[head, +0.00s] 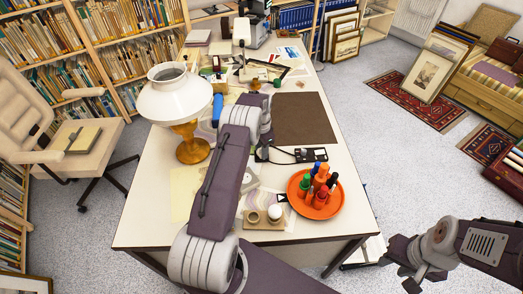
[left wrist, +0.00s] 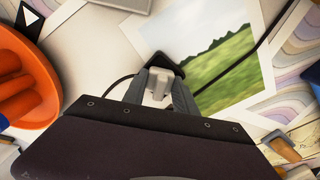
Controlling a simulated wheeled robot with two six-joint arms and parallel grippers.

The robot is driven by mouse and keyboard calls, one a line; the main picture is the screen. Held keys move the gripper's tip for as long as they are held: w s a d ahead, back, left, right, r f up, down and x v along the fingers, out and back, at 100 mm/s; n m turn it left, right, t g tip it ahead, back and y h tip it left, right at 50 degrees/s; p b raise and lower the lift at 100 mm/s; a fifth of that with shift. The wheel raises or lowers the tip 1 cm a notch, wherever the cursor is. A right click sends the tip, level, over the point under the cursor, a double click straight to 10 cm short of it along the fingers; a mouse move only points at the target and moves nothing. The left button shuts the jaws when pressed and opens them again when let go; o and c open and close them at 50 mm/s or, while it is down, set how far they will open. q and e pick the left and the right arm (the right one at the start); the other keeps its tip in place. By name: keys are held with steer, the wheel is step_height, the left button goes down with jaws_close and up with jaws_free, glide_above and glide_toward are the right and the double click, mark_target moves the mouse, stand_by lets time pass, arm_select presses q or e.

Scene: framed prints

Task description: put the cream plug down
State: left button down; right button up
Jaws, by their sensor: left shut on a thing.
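In the left wrist view, my left gripper (left wrist: 158,92) is shut on the cream plug (left wrist: 157,84), which shows pale between the two grey fingers. A small black piece lies just beyond the plug, beside a landscape print (left wrist: 215,50). I cannot tell whether the plug touches the table. In the head view, my left gripper (head: 263,150) is low over the middle of the table (head: 150,225), and the plug cannot be made out there. My right gripper (head: 399,274) is off the table at the lower right, empty, its fingers apart.
A black power strip (head: 311,155) with a cable lies right of my left gripper. An orange tray (head: 298,204) of bottles stands nearer the front. A white lamp (head: 174,97) on an amber base stands at left. A brown mat (head: 305,118) lies clear behind.

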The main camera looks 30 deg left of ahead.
arm_select(q)
steer(key=shift+s+d+f, duration=0.1)
steer(key=shift+s+f, duration=0.1)
steer(key=shift+f, duration=0.1)
steer(key=c, duration=1)
jaws_free()
steer(key=shift+c, duration=0.2)
steer(key=shift+o, duration=0.2)
steer(key=shift+s+f, duration=0.1)
steer(key=shift+f, duration=0.1)
steer(key=shift+d, duration=0.1)
steer(key=shift+r, duration=0.25)
step_height(320, 180, up, 13)
steer(key=s+d+r+n, duration=0.3)
steer(key=s+d, duration=0.7)
steer(key=d, duration=0.2)
steer(key=s+d+f+n, duration=0.1)
steer(key=s+d, duration=0.1)
steer(key=s, duration=0.5)
steer(key=s+d+f+n+t, duration=0.1)
steer(key=s+d, duration=0.1)
steer(key=s, duration=0.5)
steer(key=shift+s+d+n+p, duration=0.2)
steer(key=shift+s+n+p, duration=0.1)
steer(key=shift+s+p, duration=0.1)
